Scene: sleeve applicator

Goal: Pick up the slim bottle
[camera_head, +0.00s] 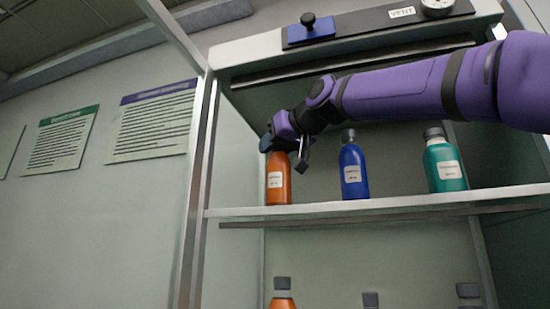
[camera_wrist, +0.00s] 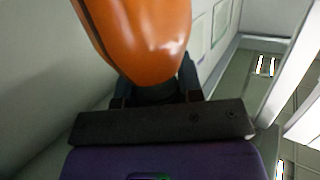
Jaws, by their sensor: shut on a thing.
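The slim orange bottle (camera_head: 278,181) with a white label stands at the left end of the upper shelf in the head view. My gripper (camera_head: 286,146) is at its top and hides the cap and neck. In the wrist view the orange bottle (camera_wrist: 150,35) fills the upper middle, with its narrow end between the fingers of my gripper (camera_wrist: 158,92). The gripper is shut on the bottle's top. The bottle looks upright, and its base appears at shelf level; I cannot tell whether it touches the shelf.
A blue bottle (camera_head: 353,172) and a teal bottle (camera_head: 444,165) stand to the right on the upper shelf (camera_head: 400,203). Several bottles show below, including another orange one (camera_head: 282,303). The cabinet's left frame (camera_head: 197,200) is close to the left. A top panel (camera_head: 350,48) lies above my arm.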

